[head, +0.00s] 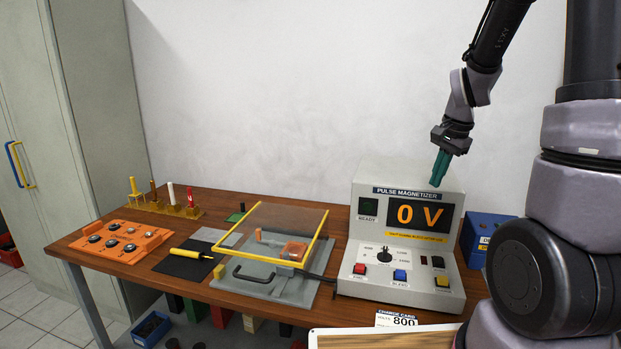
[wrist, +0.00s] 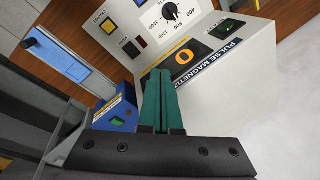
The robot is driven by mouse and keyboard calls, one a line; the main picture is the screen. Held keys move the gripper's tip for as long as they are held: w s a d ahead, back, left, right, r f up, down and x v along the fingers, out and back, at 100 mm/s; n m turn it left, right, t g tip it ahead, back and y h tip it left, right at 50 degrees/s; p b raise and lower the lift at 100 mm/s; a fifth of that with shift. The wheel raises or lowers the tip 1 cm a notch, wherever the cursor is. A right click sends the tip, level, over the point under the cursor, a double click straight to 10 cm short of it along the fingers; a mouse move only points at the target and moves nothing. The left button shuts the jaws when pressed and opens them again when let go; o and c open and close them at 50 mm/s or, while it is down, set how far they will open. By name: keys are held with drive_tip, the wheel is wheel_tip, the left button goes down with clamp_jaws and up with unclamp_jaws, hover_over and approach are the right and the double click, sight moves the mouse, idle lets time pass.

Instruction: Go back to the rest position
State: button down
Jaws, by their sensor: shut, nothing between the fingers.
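My gripper (head: 440,168) has teal fingers pressed together with nothing between them.
The wooden table (head: 215,200) carries an orange tray (head: 120,245), a yellow-framed clear cover (head: 275,228) over a grey fixture, and a rack of upright tools (head: 165,208). A blue box (head: 478,240) stands right of the magnetizer. A charge card (head: 402,320) lies at the front.

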drive_tip(key=s+a+r+n+t, duration=0.2)
drive_tip(key=s+a+r+n, duration=0.1)
drive_tip(key=s+r, duration=0.5)
drive_tip(key=s+a+r+n+t+y, duration=0.1)
drive_tip(key=s+a+r+n, duration=0.3)
drive_tip(key=s+r, duration=0.5)
drive_tip(key=shift+s+a+r+t, duration=0.3)
drive_tip(key=shift+r+t, duration=0.2)
drive_tip(key=shift+t, duration=0.3)
drive_tip(key=shift+w+n, duration=0.1)
drive_tip(key=shift+n, duration=0.2)
drive_tip(key=w+d+f+n+g, duration=0.2)
drive_tip(key=w+d+f+n, duration=0.2)
drive_tip(key=f, duration=0.5)
drive_tip(key=w+d+f+n+g+h, duration=0.1)
drive_tip(key=w+d+f+n+g, duration=0.1)
drive_tip(key=w+d+f+n, duration=0.2)
drive_tip(key=w+d+f+n+g+h, duration=0.1)
drive_tip(key=w+d+f+n+g, duration=0.2)
drive_tip(key=w+f+n, duration=0.6)
wheel_tip(320, 180, down, 6)
drive_tip(key=shift+w+d+r+n, duration=0.2)
drive_tip(key=shift+d+r+n, duration=0.05)
drive_tip(key=shift+d+n, duration=0.7)
